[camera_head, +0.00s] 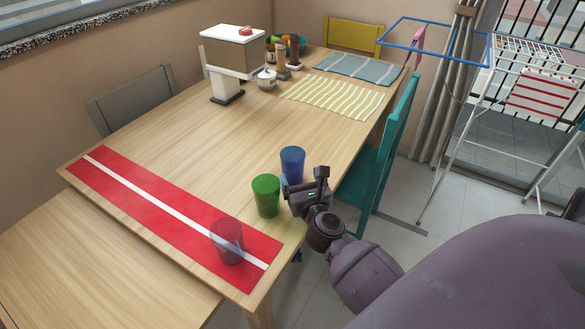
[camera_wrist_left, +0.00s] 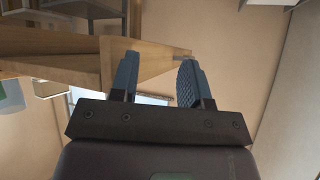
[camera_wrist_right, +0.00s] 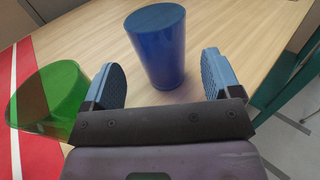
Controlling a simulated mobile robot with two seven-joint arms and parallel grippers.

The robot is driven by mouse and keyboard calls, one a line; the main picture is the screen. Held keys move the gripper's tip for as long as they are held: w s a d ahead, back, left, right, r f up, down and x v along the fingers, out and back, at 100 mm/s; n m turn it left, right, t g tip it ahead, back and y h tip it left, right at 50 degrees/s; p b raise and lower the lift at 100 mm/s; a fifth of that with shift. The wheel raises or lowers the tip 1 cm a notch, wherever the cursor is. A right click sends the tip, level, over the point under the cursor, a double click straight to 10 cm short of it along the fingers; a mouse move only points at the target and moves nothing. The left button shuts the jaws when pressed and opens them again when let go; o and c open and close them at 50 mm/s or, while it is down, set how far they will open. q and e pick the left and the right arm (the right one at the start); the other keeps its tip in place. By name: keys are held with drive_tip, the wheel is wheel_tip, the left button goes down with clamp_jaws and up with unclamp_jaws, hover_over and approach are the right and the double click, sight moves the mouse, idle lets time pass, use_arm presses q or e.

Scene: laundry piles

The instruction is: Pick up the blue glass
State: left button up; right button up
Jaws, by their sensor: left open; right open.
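The blue glass (camera_head: 292,164) stands upright on the wooden table, near its right edge. In the right wrist view the blue glass (camera_wrist_right: 158,45) is ahead of and between the open fingers of my right gripper (camera_wrist_right: 163,82), with nothing gripped. In the head view my right gripper (camera_head: 305,186) is just in front of the blue glass, at the table edge. My left gripper (camera_wrist_left: 158,80) is open and empty in the left wrist view, away from the glass, and is not seen in the head view.
A green glass (camera_head: 265,196) stands close to the left of my right gripper. A clear glass (camera_head: 226,241) stands on the red runner (camera_head: 130,182). A teal chair (camera_head: 385,150) is beside the table's right edge. The table's middle is clear.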

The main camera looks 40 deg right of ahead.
sight(296, 169)
drive_tip(key=shift+x, duration=2.55)
drive_tip(key=shift+a+r, duration=0.1)
drive_tip(key=c, duration=0.8)
drive_tip(key=shift+r, duration=0.1)
